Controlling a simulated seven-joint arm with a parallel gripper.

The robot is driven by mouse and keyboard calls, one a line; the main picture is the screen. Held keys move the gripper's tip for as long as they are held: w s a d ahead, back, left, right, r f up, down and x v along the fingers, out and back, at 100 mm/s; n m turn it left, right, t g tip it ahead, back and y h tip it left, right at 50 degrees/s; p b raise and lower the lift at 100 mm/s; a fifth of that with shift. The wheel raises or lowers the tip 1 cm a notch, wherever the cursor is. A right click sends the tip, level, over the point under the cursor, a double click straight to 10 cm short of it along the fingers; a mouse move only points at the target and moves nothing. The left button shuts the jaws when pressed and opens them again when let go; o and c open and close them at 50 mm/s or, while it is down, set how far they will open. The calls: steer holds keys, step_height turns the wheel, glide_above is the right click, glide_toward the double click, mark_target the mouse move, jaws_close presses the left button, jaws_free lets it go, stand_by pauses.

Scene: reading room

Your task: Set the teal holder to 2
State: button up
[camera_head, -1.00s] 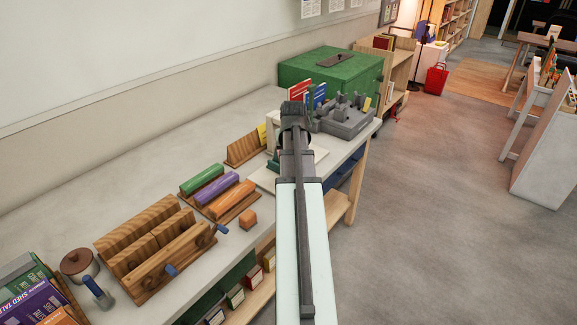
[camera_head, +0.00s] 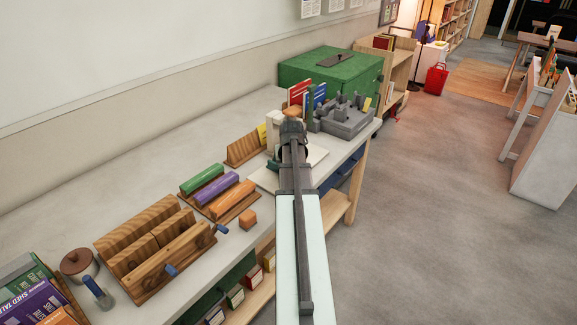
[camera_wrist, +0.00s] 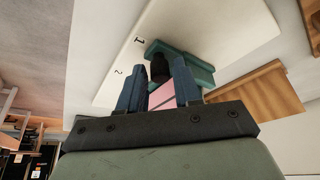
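The teal holder (camera_wrist: 200,72) sits on a white board (camera_wrist: 225,38) in the wrist view, close to the printed 1. The printed 2 is farther left on the board. A dark knob (camera_wrist: 159,68) stands up from the holder. My gripper (camera_wrist: 160,70) is open, with its two blue fingers apart on either side of the knob and visible room between. A pink flat piece (camera_wrist: 162,97) shows between the fingers.
A grey block fixture (camera_head: 345,120) and a green box (camera_head: 330,75) stand behind the board. The tabletop along the wall is mostly clear.

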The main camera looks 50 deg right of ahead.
jaws_close()
stand_by(0.4)
steer(key=d, duration=0.6)
steer(key=shift+w+d, duration=0.1)
steer(key=shift+d, duration=0.7)
jaws_free()
